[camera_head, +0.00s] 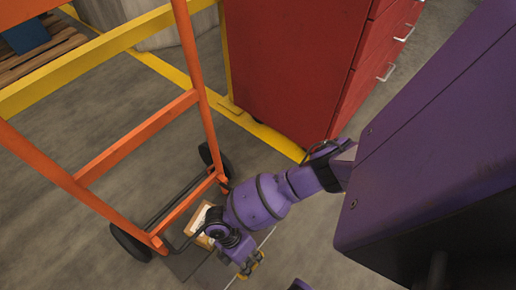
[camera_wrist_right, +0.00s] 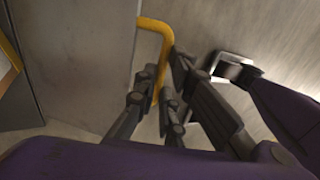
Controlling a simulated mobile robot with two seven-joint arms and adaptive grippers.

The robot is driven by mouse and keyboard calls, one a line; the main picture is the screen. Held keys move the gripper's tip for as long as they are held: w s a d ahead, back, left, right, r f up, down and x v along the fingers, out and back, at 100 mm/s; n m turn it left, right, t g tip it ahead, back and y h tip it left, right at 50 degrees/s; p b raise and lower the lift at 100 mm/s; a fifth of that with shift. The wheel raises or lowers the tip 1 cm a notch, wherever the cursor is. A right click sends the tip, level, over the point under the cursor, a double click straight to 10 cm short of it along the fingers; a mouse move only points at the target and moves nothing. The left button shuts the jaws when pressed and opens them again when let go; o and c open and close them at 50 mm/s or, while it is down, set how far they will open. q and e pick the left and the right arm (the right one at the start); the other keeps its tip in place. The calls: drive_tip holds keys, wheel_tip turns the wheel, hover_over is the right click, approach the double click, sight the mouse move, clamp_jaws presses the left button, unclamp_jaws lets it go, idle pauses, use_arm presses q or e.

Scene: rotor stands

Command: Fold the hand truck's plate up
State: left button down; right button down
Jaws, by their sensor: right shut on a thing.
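The orange hand truck (camera_head: 140,140) stands upright at the left of the head view on two black wheels. Its flat grey plate (camera_head: 187,264) lies low at its foot and also fills the left of the wrist view (camera_wrist_right: 80,55). A bent yellow handle (camera_wrist_right: 152,25) sticks out from the plate's edge. My right gripper (camera_head: 247,266) is at this handle, and its dark fingers (camera_wrist_right: 160,95) are shut around it in the wrist view. My arm hides part of the plate in the head view. My left gripper is not in view.
A brown box with a white label (camera_head: 203,225) is at the truck's foot, partly behind my arm. A red drawer cabinet (camera_head: 290,60) stands behind. A yellow rail (camera_head: 80,62) crosses the upper left, near a wooden pallet (camera_head: 45,52). Grey floor (camera_head: 60,240) is clear at lower left.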

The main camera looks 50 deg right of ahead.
drive_tip(key=shift+w+r, duration=0.45)
drive_tip(key=shift+w, duration=0.3)
drive_tip(key=shift+w+r, duration=0.55)
drive_tip(key=shift+w+r+p, duration=0.25)
drive_tip(key=shift+w+p, duration=0.05)
drive_tip(key=shift+w, duration=0.2)
drive_tip(key=c, duration=1.9)
unclamp_jaws()
drive_tip(key=shift+s, duration=0.2)
drive_tip(key=v, duration=1.2)
drive_tip(key=shift+w, duration=0.25)
drive_tip(key=shift+f, duration=0.1)
